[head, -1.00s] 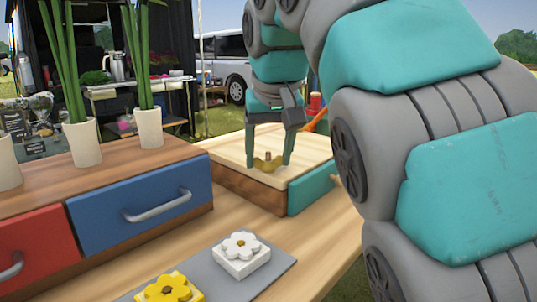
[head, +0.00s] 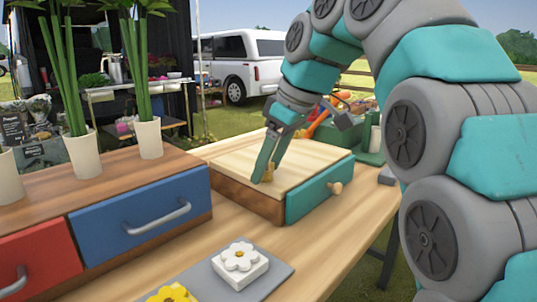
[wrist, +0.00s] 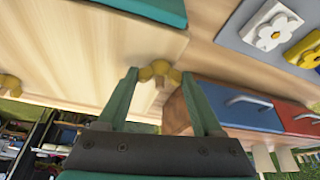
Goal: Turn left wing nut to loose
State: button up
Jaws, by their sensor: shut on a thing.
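A yellow-brown wing nut (head: 269,174) sits on the pale wooden top of a box (head: 235,160). My gripper (head: 265,172) reaches down to the top with its green fingers around this wing nut. In the wrist view the wing nut (wrist: 158,71) lies between the two fingertips (wrist: 158,77), its wings spanning most of the gap. A second wing nut (wrist: 10,87) stands on the same top at the left edge of the wrist view, apart from the gripper. It is not clearly visible in the head view. Fingers partly hide the held wing nut in the head view.
The box has a teal drawer (head: 318,190) with a wooden knob. A cabinet with blue (head: 140,213) and red drawers stands close on the left, with potted stems on top. White (head: 240,264) and yellow flower blocks lie on a grey mat in front.

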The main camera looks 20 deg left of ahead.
jog(key=shift+r+n+g+p, duration=0.1)
jog(key=shift+n+g+p, duration=0.6)
jog(key=shift+n+p, duration=0.75)
jog(key=shift+w+n, duration=0.1)
jog(key=shift+n, duration=0.25)
jog(key=o, duration=1.4)
jog(key=shift+c, duration=0.2)
